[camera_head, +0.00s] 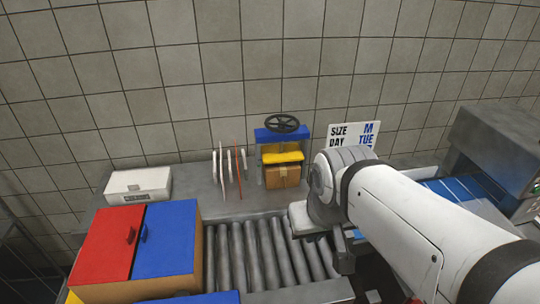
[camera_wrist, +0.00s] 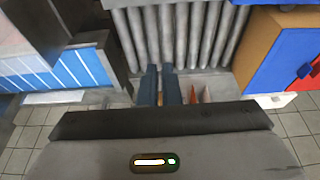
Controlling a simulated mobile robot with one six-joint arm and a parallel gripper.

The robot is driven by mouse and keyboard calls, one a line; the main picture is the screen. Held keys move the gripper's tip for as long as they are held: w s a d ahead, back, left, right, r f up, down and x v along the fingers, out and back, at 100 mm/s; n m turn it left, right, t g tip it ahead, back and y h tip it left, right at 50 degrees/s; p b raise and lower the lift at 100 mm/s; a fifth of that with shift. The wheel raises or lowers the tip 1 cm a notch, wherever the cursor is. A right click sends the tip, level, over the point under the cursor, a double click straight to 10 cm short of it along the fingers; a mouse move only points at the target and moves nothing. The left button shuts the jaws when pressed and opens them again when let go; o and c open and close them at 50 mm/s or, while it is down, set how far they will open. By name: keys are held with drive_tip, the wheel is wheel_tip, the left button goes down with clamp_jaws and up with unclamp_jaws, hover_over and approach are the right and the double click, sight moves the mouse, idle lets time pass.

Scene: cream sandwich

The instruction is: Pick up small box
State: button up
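A small brown cardboard box (camera_head: 283,175) sits under the yellow plate of a hand press (camera_head: 283,140) with a blue top and a black wheel, at the back of the grey counter. I cannot tell whether the plate touches it. My gripper (camera_head: 342,262) is partly hidden by my arm in the head view, to the right of the box and nearer. In the wrist view, my gripper's two fingers (camera_wrist: 161,70) point away, close together with a narrow gap. Nothing clearly shows between them. The small box is not clear in the wrist view.
A roller conveyor (camera_head: 262,252) runs in front of the counter (camera_head: 205,195). A large box with red and blue flaps (camera_head: 168,238) stands left. Thin upright pieces (camera_head: 228,175) stand beside the press. A white device (camera_head: 138,186) is at back left, a sign (camera_head: 352,137) behind.

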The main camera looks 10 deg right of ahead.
drive_tip(key=shift+o, duration=0.6)
drive_tip(key=shift+w+r, duration=0.1)
drive_tip(key=shift+w, duration=0.25)
drive_tip(key=o, duration=0.4)
drive_tip(key=w, duration=0.8)
drive_tip(key=shift+w+d, duration=0.1)
drive_tip(key=t+b, duration=0.1)
drive_tip(key=b, duration=0.1)
hover_over(285, 179)
drive_tip(key=s, duration=0.2)
wheel_tip(285, 179, down, 16)
drive_tip(key=shift+s+f+p+x, duration=0.15)
drive_tip(key=shift+p+x, duration=0.35)
drive_tip(key=shift+x, duration=0.8)
drive_tip(key=shift+s+p+x, duration=0.25)
drive_tip(key=shift+p+x, duration=0.25)
drive_tip(key=shift+x, duration=0.8)
drive_tip(key=shift+s+f+p+x, duration=0.15)
drive_tip(key=shift+p+x, duration=0.35)
drive_tip(key=shift+x, duration=0.8)
